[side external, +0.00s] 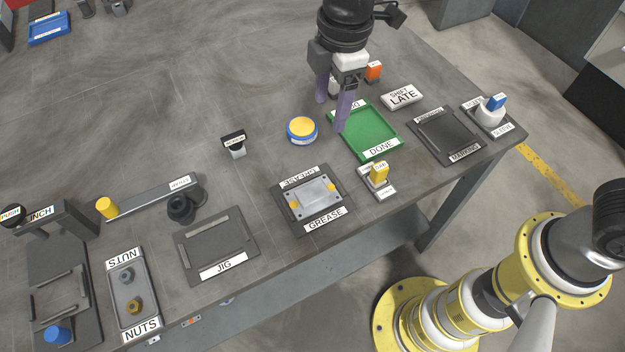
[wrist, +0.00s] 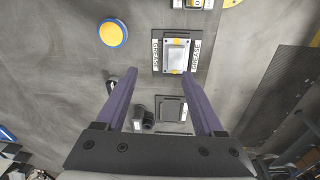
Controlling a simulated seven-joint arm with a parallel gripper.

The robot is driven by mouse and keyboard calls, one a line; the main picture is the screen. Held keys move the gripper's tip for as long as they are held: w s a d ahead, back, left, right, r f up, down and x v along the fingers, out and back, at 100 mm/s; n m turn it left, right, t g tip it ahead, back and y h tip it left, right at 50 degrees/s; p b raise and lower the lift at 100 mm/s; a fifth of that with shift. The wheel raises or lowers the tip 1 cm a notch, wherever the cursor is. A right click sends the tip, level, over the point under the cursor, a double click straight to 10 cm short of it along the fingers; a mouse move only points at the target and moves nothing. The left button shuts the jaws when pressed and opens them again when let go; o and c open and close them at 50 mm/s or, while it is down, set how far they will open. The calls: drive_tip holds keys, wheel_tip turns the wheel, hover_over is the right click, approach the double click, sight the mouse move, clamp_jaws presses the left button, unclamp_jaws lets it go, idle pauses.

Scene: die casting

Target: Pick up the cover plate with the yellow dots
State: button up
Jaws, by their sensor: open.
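The cover plate (side external: 313,198) is a light grey metal plate with yellow dots. It lies on the dark mat labelled GREASE (side external: 343,213), near the front of the table. It also shows in the wrist view (wrist: 177,57), beyond my fingertips. My gripper (side external: 333,113) is open and empty, with its two purple fingers apart. It is above the table by the green tray (side external: 372,133) labelled DONE, to the right of and behind the plate. Nothing is between the fingers that I can see as held.
A round yellow and blue tin (side external: 301,130) stands left of the green tray. A yellow-topped piece (side external: 379,174) stands right of the plate. The JIG mat (side external: 216,245) and NUTS tray (side external: 127,295) lie left. The dark MARKING mat (side external: 445,135) lies right.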

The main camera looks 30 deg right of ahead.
drive_tip(key=n, duration=0.1)
hover_over(320, 188)
wheel_tip(320, 188, down, 5)
drive_tip(key=shift+g+h, duration=0.3)
drive_tip(key=shift+g, duration=0.1)
wheel_tip(320, 188, down, 7)
drive_tip(key=shift+w+a+f, duration=0.1)
drive_tip(key=shift+w+f, duration=0.05)
drive_tip(key=shift+f, duration=2.85)
clamp_jaws()
drive_tip(key=shift+r, duration=0.15)
